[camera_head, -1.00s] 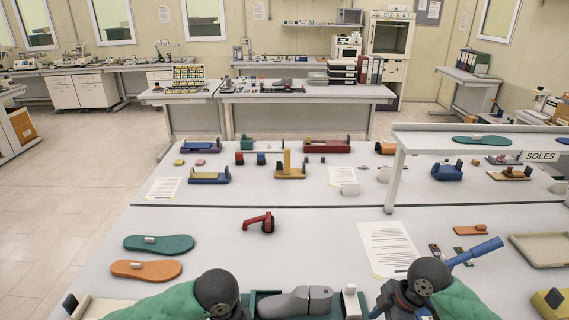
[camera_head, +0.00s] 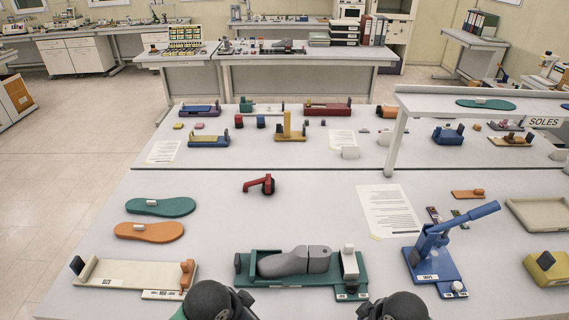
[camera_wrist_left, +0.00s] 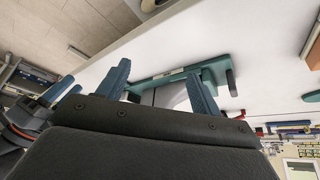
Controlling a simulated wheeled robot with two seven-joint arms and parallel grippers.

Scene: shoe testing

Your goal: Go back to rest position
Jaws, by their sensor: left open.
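My left gripper (camera_wrist_left: 157,69) shows in the left wrist view with its two blue fingers apart and nothing between them touching both. Beyond the fingers is the green fixture (camera_wrist_left: 215,68), with part of a grey shape on it. In the head view only rounded dark parts of my two arms show at the bottom edge; both grippers are hidden there. What looks like my right gripper (camera_wrist_left: 62,92) shows at the left of the wrist view, too partial to judge its opening. In the head view the green fixture (camera_head: 268,281) bears a grey shoe last (camera_head: 295,261).
A blue lever press (camera_head: 436,265) stands right of the fixture, a cream tray fixture (camera_head: 130,273) left. Green (camera_head: 160,206) and orange (camera_head: 148,231) soles, a red tool (camera_head: 261,185) and a paper sheet (camera_head: 389,210) lie behind. A raised shelf (camera_head: 480,104) stands at right.

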